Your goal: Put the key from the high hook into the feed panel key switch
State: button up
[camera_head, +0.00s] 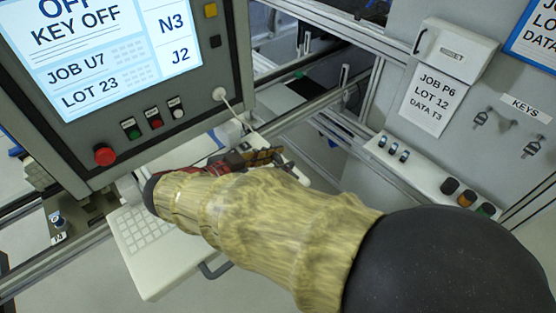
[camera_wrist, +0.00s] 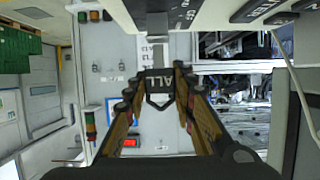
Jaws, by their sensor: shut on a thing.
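My gripper (camera_head: 262,156) reaches in front of and below the screen panel in the head view, largely hidden by my forearm. Other keys (camera_head: 481,119) (camera_head: 531,148) hang on the wall under the KEYS label (camera_head: 525,106). Small hanging keys also show in the wrist view (camera_wrist: 96,68). I cannot make out the feed panel key switch.
The screen panel (camera_head: 150,150) reads KEY OFF and has a red stop button (camera_head: 104,155) and small buttons below. A keyboard shelf (camera_head: 150,240) lies beneath my arm. Metal rails (camera_head: 310,105) run behind. A sloped control box (camera_head: 425,180) is on the right wall.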

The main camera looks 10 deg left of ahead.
jog(key=shift+f+b, duration=1.3)
jog(key=shift+b, duration=1.5)
dwell(1.4)
jog(key=shift+f+b, duration=0.1)
jog(key=shift+b, duration=0.65)
dwell(0.6)
dwell(0.4)
jog(key=o, duration=1.2)
jog(key=shift+c, duration=0.2)
jog(key=shift+o, duration=0.9)
jog(key=o, duration=0.4)
jog(key=shift+s, duration=0.1)
